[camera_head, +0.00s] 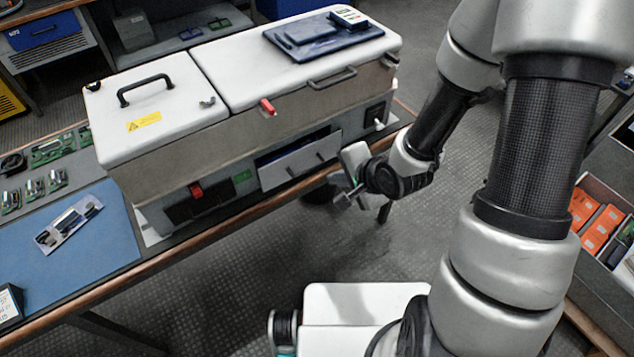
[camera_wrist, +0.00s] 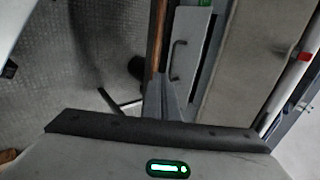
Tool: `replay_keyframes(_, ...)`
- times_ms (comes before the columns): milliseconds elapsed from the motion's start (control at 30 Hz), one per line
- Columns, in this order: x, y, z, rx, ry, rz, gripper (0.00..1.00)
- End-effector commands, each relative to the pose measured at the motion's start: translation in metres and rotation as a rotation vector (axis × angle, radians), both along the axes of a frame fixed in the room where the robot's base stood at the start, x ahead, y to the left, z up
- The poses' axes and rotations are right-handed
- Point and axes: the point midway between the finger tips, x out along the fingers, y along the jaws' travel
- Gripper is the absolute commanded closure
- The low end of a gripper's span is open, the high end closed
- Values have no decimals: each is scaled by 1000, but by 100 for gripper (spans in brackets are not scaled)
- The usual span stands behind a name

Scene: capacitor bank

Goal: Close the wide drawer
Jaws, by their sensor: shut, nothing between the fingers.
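The wide drawer (camera_head: 300,163) is in the lower front of the long white-topped cabinet (camera_head: 160,160), with a pale front. In the wrist view its grey front (camera_wrist: 193,38) carries a dark bar handle (camera_wrist: 177,60). A dark gap shows between this front and the cabinet body, so the drawer looks partly out. My gripper (camera_head: 342,200) is shut and empty, just right of the drawer in the head view. In the wrist view its fingertips (camera_wrist: 165,88) lie close to the drawer front; I cannot tell whether they touch it.
The wooden bench edge (camera_head: 235,222) runs below the cabinet front. A blue mat (camera_head: 100,258) lies on the bench at left. A dark tray (camera_head: 320,38) rests on the cabinet top. Open floor (camera_head: 225,285) lies in front of the bench. A box with orange packs (camera_head: 598,222) stands at right.

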Motion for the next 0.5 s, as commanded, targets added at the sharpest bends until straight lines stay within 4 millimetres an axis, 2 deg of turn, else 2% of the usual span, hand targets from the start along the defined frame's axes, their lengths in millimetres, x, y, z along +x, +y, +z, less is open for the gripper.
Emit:
replay_keyframes(33,1,0,-10,-4,-6,0,100)
replay_keyframes(333,14,8,-31,-9,-6,-1,100)
replay_keyframes(500,31,20,-56,-8,-2,0,100)
